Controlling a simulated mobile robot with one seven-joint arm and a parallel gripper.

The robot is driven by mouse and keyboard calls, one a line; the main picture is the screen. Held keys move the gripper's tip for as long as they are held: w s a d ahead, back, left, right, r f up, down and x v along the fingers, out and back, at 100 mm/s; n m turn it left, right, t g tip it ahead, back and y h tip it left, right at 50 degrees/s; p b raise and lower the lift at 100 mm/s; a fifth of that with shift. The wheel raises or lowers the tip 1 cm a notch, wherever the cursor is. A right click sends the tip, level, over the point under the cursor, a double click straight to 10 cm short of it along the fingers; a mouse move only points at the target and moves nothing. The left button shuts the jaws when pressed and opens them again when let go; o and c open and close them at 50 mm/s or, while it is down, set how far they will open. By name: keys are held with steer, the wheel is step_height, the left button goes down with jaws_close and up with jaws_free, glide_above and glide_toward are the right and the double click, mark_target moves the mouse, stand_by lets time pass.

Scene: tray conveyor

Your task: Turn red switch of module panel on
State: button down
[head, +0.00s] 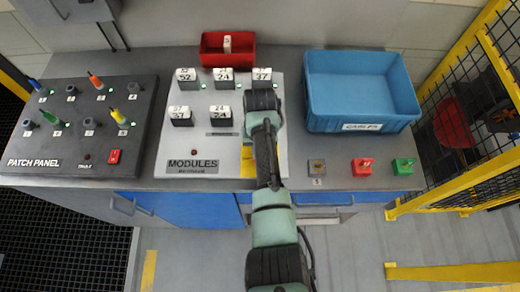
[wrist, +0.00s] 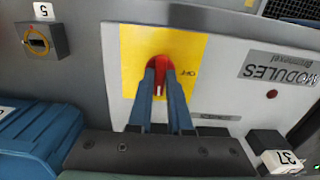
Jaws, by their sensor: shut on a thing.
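The module panel (head: 219,140) is a light board marked MODULES, left of and under my arm in the head view. Its red rotary switch (wrist: 159,62) sits on a yellow plate (wrist: 196,62) in the wrist view. The word OFF is printed beside the knob, and a white mark shows on the knob between the fingers. My gripper (wrist: 161,78) is shut on the red switch, one blue-grey finger on each side. In the head view my arm hides the knob and fingertips; only a strip of the yellow plate (head: 247,162) shows.
Numbered module blocks (head: 186,78) stand on the panel near my arm. A dark patch panel (head: 85,130) is at left, a red bin (head: 228,58) behind, and a blue bin (head: 360,118) at right. Several switch boxes (head: 362,167) line the front edge.

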steer(key=shift+w+r, duration=0.1)
stand_by(0.5)
steer(key=c, duration=0.8)
jaws_free()
steer(key=shift+c, duration=0.2)
step_height(320, 180, up, 13)
steer(key=shift+b, duration=0.45)
